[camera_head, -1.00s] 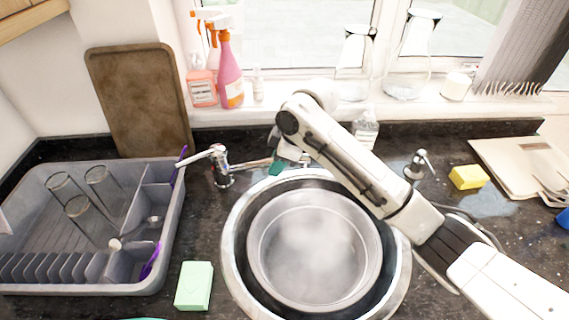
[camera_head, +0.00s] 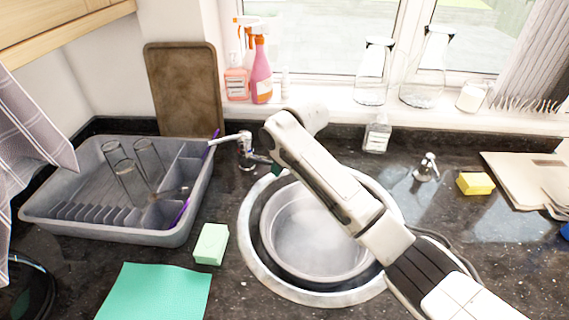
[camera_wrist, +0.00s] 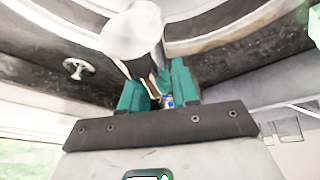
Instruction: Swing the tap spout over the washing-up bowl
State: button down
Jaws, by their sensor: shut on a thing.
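The tap (camera_head: 246,152) stands behind the sink's left side, with a white lever pointing left. Its short spout (camera_head: 260,158) reaches right, angled slightly toward the front, with its end hidden by my gripper. My gripper (camera_head: 277,169) is shut on the spout; one teal finger shows below my wrist. In the wrist view the teal fingers (camera_wrist: 160,88) stand close together, with a pale cylinder in front of them. The grey washing-up bowl (camera_head: 290,248) sits inside the round sink. My arm hides its right part. The spout's held end is near the bowl's back left edge.
A grey dish rack (camera_head: 165,236) with glasses stands left. A green sponge (camera_head: 211,244) and teal cloth (camera_head: 155,292) lie in front. A clear bottle (camera_head: 377,134), soap dispenser (camera_head: 427,168) and yellow sponge (camera_head: 475,183) are at the right. Spray bottles (camera_head: 261,70) stand on the sill.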

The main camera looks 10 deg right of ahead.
jog(key=c, duration=0.9)
grip_release()
jog(key=shift+r, duration=0.1)
jog(key=b+v, duration=0.1)
jog(key=v, duration=0.9)
jog(key=shift+s+r, duration=0.15)
jog(key=shift+r, duration=0.15)
